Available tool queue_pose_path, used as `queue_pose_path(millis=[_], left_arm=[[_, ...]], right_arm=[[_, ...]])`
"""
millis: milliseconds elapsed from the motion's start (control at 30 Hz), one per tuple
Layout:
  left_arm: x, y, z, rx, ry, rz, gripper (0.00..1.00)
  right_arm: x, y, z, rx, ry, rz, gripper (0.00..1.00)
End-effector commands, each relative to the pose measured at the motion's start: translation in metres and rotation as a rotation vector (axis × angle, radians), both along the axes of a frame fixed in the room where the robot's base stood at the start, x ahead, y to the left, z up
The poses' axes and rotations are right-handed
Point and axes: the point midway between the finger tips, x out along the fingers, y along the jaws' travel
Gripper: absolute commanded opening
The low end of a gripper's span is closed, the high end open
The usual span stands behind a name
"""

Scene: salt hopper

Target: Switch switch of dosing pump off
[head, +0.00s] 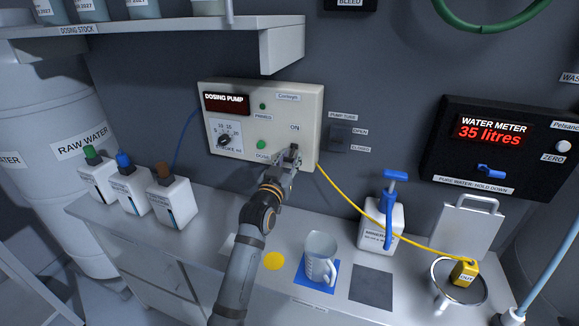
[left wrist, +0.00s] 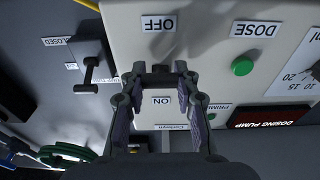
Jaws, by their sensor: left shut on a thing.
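The dosing pump (head: 235,165) is a cream panel box on the wall with a dial, green buttons and a dark display. My left gripper (head: 289,152) is at its lower right, just below the ON label (head: 295,127). In the left wrist view the panel looks upside down; my left gripper (left wrist: 160,72) is shut on the dark switch (left wrist: 161,68), between the OFF label (left wrist: 158,23) and the ON label (left wrist: 161,100). The fingers cover most of the switch, so I cannot tell its position. My right gripper is not in view.
A pump tube valve (head: 340,138) is right of the panel. A yellow tube (head: 365,215) runs from the pump to a yellow outlet block (head: 464,273). A mug (head: 319,258), a blue-topped dispenser bottle (head: 382,225) and several capped bottles (head: 130,190) stand on the counter. A shelf (head: 150,38) overhangs above left.

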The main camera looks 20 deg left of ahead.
Motion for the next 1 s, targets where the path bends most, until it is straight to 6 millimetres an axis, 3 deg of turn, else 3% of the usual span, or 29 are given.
queue_pose_path(millis=[33, 333, 367, 500, 833, 1000], left_arm=[[0.000, 0.000, -0.004, 0.000, -0.009, 0.000, 0.00], [0.000, 0.000, -0.001, 0.000, -0.015, 0.000, 0.00], [0.000, 0.000, -0.001, -0.001, -0.015, 0.000, 0.34], [0.000, 0.000, -0.001, -0.001, -0.015, 0.000, 0.54], [-0.002, 0.000, -0.001, 0.000, -0.014, 0.000, 0.55], [-0.029, 0.001, -0.006, -0.001, -0.013, 0.000, 0.55]], right_arm=[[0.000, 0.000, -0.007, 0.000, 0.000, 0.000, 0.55], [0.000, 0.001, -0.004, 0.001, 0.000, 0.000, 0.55], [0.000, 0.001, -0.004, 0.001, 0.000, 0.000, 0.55], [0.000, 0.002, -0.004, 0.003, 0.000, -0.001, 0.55], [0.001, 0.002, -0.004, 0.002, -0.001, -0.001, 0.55], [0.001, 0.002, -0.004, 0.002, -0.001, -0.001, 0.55]])
